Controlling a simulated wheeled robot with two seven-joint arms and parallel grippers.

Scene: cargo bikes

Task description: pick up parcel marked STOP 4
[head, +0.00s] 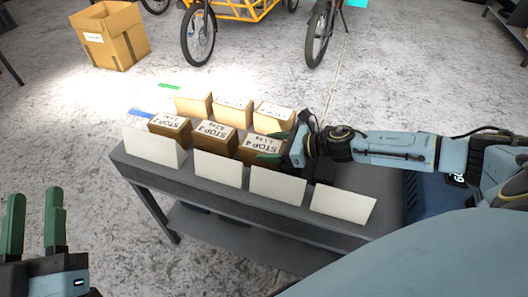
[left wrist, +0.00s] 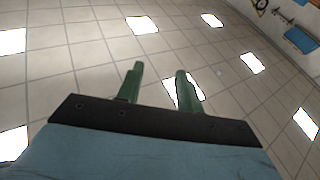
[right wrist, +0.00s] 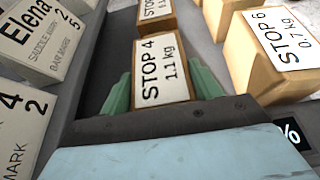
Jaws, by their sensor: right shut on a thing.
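The parcel marked STOP 4 (head: 260,150) is a brown box with a white label on top reading 1.1 kg. It stands on the grey bench at the right end of its row. It fills the middle of the right wrist view (right wrist: 160,70). My right gripper (head: 272,158) is shut on it, with one green finger on each side (right wrist: 160,90). The parcel appears to be still at the height of its neighbours. My left gripper (head: 36,225) is open and empty at the lower left, off the bench. In the left wrist view its fingers (left wrist: 160,85) are apart, against the ceiling.
Parcels STOP 3 (head: 215,135) and STOP 2 (head: 170,124) stand left of STOP 4. Several paler boxes, including STOP 6 (right wrist: 275,45), stand behind. White cards (head: 218,169) line the front of the grey bench (head: 270,205). An open cardboard box (head: 112,38) and bikes stand beyond.

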